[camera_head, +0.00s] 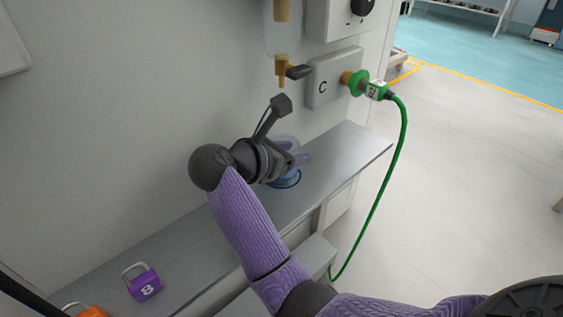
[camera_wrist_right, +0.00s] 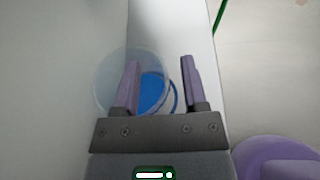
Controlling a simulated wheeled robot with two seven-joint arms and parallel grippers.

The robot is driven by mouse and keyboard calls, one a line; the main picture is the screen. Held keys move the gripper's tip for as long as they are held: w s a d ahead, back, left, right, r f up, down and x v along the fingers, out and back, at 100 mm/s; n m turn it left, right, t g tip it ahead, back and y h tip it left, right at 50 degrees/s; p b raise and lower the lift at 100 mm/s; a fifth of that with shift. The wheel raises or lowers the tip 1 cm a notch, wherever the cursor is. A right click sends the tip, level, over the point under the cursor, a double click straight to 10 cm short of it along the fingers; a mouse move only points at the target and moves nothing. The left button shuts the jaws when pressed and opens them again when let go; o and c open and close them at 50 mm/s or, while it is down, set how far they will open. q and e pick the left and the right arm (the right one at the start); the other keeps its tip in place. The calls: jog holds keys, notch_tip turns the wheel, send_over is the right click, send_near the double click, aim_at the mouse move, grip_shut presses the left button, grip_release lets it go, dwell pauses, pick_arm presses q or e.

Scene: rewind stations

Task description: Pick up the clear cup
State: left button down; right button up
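The clear cup (camera_head: 284,141) stands upright on the grey shelf, partly hidden behind my right gripper. Blue shows at its bottom. In the right wrist view the clear cup (camera_wrist_right: 108,78) is seen from above, with a blue disc and a blue ring at its base. My right gripper (camera_head: 298,158) is open at the cup. In the wrist view its left finger overlaps the cup, and its right finger is to the right of the cup wall. I cannot tell whether either finger touches it. My left gripper is not in view.
The grey shelf (camera_head: 325,163) runs along the wall. Above the cup hangs a clear vessel with a brass tap (camera_head: 282,70). A box marked C (camera_head: 323,88) has a green plug and cable (camera_head: 403,135). A purple padlock (camera_head: 145,285) and an orange one (camera_head: 92,311) lie at lower left.

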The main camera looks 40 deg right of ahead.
grip_shut()
